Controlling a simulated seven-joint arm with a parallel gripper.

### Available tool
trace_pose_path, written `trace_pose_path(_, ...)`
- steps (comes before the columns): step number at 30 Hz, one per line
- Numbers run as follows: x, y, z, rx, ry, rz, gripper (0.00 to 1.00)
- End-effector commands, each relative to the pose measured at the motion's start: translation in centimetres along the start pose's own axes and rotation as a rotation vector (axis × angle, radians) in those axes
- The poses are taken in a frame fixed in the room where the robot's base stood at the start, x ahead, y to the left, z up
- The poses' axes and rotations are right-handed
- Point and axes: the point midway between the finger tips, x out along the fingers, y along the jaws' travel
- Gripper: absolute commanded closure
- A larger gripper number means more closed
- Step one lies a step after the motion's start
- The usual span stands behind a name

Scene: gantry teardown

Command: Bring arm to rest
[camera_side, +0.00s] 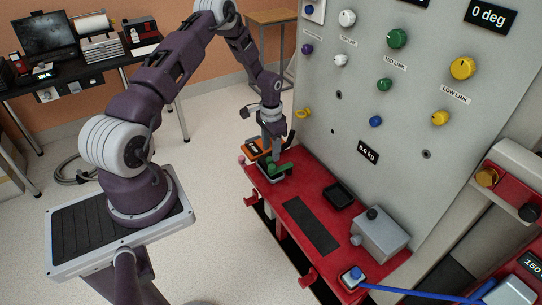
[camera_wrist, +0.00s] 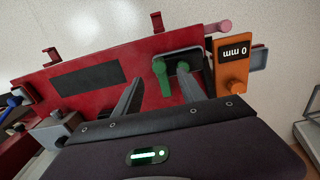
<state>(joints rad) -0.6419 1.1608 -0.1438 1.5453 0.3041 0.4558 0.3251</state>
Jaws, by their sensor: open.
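My gripper (camera_side: 273,147) is at the far end of the red bench (camera_side: 262,188), low over a green handled part (camera_side: 281,169). In the wrist view my gripper (camera_wrist: 160,86) has its two dark fingers spread apart. The green part (camera_wrist: 161,77) shows between the fingers, on a dark plate with a pale rim. The fingers stand on either side of it; I cannot tell whether they touch it. Nothing is seen held in the fingers.
An orange gauge (camera_wrist: 232,68) reading "0 mm" stands close beside the right finger. A tall grey panel (camera_side: 360,100) with coloured knobs rises behind the bench. A black tray (camera_side: 338,196) and a grey box (camera_side: 380,235) sit on the bench. Open floor (camera_side: 215,150) lies left of the bench.

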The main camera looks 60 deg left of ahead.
Motion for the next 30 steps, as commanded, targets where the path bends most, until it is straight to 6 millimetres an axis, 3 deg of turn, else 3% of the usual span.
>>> trace_pose_path(7,-0.1,0.0,0.0,0.0,0.0,0.0,0.52)
trace_pose_path(9,-1.6,0.2,-0.4,0.005,0.008,-0.011,0.52)
trace_pose_path(11,-4.7,0.9,-1.1,0.01,0.024,-0.032,0.52)
trace_pose_path(14,-13.3,3.6,-1.7,0.02,0.073,-0.083,0.52)
trace_pose_path(15,-16.9,5.2,-1.3,0.023,0.094,-0.101,0.52)
trace_pose_path(17,-21.8,7.7,-0.1,0.02,0.132,-0.123,0.52)
trace_pose_path(18,-24.8,9.4,1.0,0.016,0.159,-0.133,0.52)
trace_pose_path(21,-31.1,13.7,5.1,0.008,0.233,-0.144,0.52)
trace_pose_path(24,-35.4,17.7,10.4,-0.003,0.312,-0.131,0.52)
trace_pose_path(27,-37.5,20.8,16.0,-0.011,0.387,-0.095,0.52)
trace_pose_path(30,-37.9,22.8,20.5,-0.014,0.443,-0.051,0.52)
